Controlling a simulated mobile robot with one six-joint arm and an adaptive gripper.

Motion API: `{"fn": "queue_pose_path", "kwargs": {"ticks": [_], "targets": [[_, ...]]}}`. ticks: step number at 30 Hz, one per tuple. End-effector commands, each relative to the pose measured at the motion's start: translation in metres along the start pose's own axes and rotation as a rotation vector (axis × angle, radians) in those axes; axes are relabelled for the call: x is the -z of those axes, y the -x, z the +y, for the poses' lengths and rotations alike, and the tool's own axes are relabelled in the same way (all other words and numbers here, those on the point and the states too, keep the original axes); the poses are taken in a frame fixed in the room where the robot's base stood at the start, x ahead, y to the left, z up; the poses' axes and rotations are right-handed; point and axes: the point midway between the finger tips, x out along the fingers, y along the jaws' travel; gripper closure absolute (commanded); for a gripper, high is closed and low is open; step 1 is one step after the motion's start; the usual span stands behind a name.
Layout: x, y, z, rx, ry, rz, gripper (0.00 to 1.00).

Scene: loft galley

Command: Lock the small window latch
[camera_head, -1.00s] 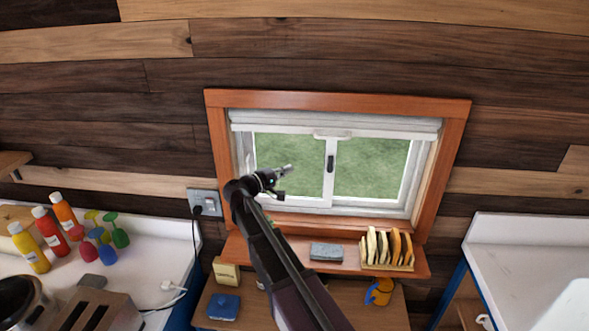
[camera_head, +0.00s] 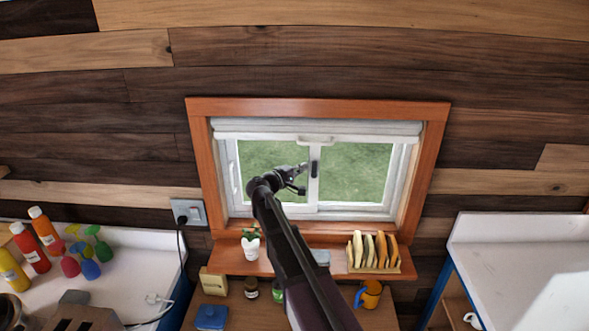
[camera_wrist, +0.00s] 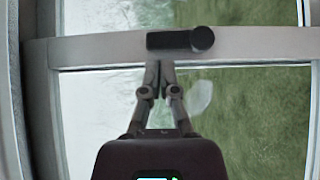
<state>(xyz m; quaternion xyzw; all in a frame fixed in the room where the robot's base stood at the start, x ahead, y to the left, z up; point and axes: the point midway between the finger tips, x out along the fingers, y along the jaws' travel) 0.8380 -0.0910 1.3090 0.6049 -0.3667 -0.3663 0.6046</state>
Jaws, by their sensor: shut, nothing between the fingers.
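The small black window latch (camera_head: 315,169) sits on the white middle upright of the sliding window (camera_head: 318,205). In the wrist view the latch (camera_wrist: 180,40) is a dark bar with a round knob at its right end. My gripper (camera_head: 305,166) is just left of the latch in the head view. In the wrist view my gripper's fingertips (camera_wrist: 160,66) are together and empty, at the lower edge of the white upright, just below the latch. I cannot tell whether they touch the frame.
An orange-brown wooden frame (camera_head: 318,104) surrounds the window, with a rolled white blind (camera_head: 380,128) at its top. The sill shelf below holds a potted plant (camera_head: 250,246) and a rack of upright slices (camera_head: 374,252). A wall socket (camera_head: 188,212) is to the left.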

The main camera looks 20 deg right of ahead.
Motion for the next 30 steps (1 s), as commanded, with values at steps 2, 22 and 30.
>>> {"fn": "queue_pose_path", "kwargs": {"ticks": [2,22,30], "targets": [[-0.003,-0.003,0.000,0.000,0.000,0.000,1.00],[-0.007,-0.009,0.001,0.011,-0.010,-0.006,1.00],[-0.016,-0.020,0.003,0.041,-0.040,-0.020,1.00]]}}
